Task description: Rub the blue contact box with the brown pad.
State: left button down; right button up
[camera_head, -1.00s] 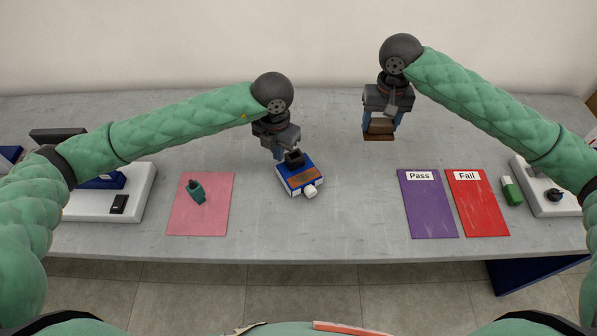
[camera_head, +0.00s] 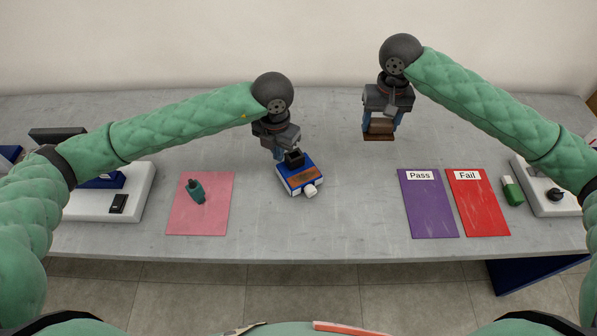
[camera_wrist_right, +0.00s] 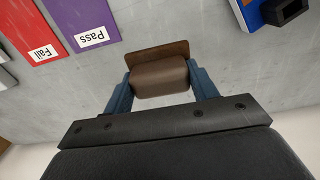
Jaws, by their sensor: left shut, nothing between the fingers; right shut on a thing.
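The blue contact box (camera_head: 291,188), with a white lower edge, brown strip, black block and white knob, rests on the table in the middle of the head view. Its corner with the black block also shows in the right wrist view (camera_wrist_right: 252,13). My left gripper (camera_head: 279,155) is at the box's far left edge, its fingers shut and empty; whether they touch it I cannot tell. The brown pad (camera_head: 380,130) is between the fingers of my right gripper (camera_head: 380,124), above the table to the right of the box. The right wrist view shows the pad (camera_wrist_right: 158,78) gripped from both sides.
A purple Pass mat (camera_head: 428,210) and a red Fail mat (camera_head: 477,208) lie right. A green-and-white piece (camera_head: 512,192) stands beside them. The table between box and Pass mat is clear.

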pick_arm(q)
jog(key=shift+f+b, duration=2.45)
jog(key=shift+b, duration=0.25)
pick_arm(e)
jog(key=shift+f, duration=2.75)
pick_arm(q)
jog(key=shift+r, duration=0.1)
jog(key=shift+r+p, duration=0.75)
jog(key=shift+r, duration=2.15)
pick_arm(e)
jog(key=shift+r, duration=0.75)
pick_arm(q)
notch_tip(320, 180, up, 11)
jog(key=b, duration=0.4)
send_over(279, 170)
jog(key=shift+w+r, duration=0.15)
jog(key=shift+r, duration=0.4)
pick_arm(e)
jog(key=shift+f, duration=2.05)
